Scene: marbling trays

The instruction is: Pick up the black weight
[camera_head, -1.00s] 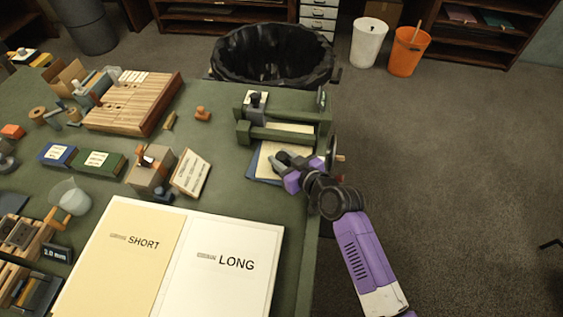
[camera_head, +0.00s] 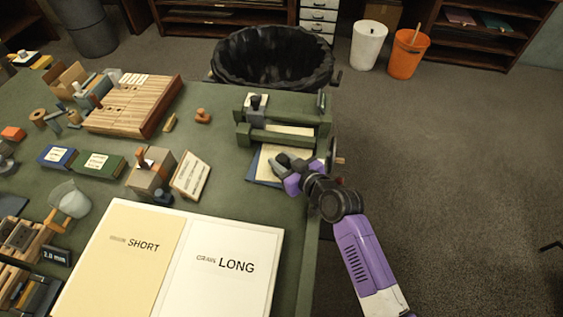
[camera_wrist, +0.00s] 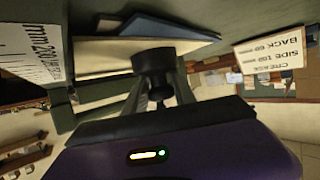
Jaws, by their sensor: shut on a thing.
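The black weight (camera_wrist: 154,56) is a dark round disc with a narrower knobbed stem. In the wrist view it sits between the fingers of my gripper (camera_wrist: 158,92), which is shut on it at the stem. In the head view my gripper (camera_head: 282,160) is over the cream and blue sheets at the table's right edge. The weight is small and dark there and hard to separate from the fingers. I cannot tell whether it touches the sheets.
A green press-like frame (camera_head: 270,136) with a dark-knobbed piece (camera_head: 256,104) stands just behind my gripper. A handwheel (camera_head: 332,156) is close on its right. A large black bin (camera_head: 272,58) stands beyond the table.

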